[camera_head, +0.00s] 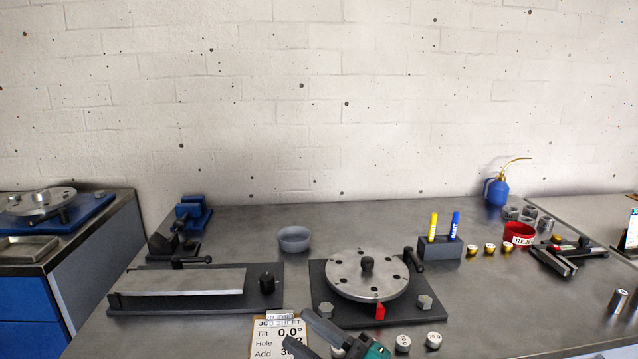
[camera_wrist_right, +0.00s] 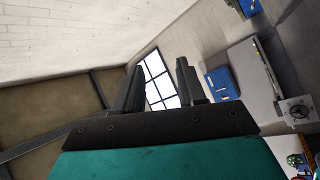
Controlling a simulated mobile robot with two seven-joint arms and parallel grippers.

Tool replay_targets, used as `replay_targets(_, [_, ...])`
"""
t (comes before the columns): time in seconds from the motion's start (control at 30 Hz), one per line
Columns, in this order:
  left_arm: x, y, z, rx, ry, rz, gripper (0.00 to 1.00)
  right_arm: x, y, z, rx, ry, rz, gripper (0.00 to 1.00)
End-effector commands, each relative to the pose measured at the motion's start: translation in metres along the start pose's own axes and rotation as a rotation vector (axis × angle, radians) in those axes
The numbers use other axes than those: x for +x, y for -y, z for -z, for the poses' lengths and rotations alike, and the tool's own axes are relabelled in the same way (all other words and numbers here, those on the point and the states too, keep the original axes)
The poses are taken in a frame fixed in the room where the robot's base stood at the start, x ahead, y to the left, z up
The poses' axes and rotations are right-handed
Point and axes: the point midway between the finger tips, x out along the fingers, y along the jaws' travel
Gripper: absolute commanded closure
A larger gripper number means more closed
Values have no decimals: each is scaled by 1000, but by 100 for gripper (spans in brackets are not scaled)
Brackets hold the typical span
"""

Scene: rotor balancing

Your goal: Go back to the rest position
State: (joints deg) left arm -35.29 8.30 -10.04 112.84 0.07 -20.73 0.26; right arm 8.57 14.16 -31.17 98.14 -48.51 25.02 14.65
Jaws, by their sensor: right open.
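My right gripper (camera_head: 296,327) is at the bottom centre of the head view, in front of the job sheet (camera_head: 263,338) and partly covering it. Its dark fingers are apart with nothing between them. In the right wrist view the gripper (camera_wrist_right: 160,67) is also open and empty, with a window and wall beyond it. The grey rotor disc (camera_head: 345,281) sits on its dark stand (camera_head: 325,303), behind and right of the gripper and apart from it. My left gripper is not in view.
Several small weights (camera_head: 403,343) lie at the bench's front, right of the gripper. A flat grey plate fixture (camera_head: 185,283) stands left. A bowl (camera_head: 294,239), marker holder (camera_head: 440,249), red reject bin (camera_head: 518,233) and blue oil can (camera_head: 497,192) stand farther back.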

Motion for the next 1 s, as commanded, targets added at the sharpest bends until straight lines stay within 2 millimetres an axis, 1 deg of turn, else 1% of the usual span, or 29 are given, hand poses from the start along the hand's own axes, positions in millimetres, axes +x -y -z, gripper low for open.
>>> replay_targets(0.03, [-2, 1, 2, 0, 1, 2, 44, -19, 2, -12, 96, 103, -63, 60])
replay_targets(0.07, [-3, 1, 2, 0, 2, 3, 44, -30, 2, -22, 149, 166, -99, 60])
replay_targets(0.1, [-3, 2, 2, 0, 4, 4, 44, -48, 5, -34, 219, 254, -142, 60])
replay_targets(0.17, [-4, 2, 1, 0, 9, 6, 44, -78, 13, -51, 326, 390, -196, 60])
replay_targets(0.2, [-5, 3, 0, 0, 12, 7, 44, -100, 22, -61, 398, 483, -227, 60])
replay_targets(0.27, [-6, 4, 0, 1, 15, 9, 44, -136, 37, -74, 503, 623, -263, 60])
replay_targets(0.3, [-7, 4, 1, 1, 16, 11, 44, -160, 48, -79, 569, 712, -280, 60])
replay_targets(0.37, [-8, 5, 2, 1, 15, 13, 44, -195, 67, -83, 665, 837, -297, 60])
replay_targets(0.4, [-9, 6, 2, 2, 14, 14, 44, -216, 79, -83, 724, 912, -304, 60])
replay_targets(0.5, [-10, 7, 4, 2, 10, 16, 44, -259, 105, -78, 840, 1059, -307, 60])
replay_targets(0.6, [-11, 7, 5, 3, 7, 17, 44, -285, 121, -72, 914, 1147, -304, 60])
replay_targets(0.7, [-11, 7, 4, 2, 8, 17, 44, -297, 129, -68, 949, 1186, -302, 60])
replay_targets(1.0, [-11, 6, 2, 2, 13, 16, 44, -299, 130, -68, 955, 1193, -301, 60])
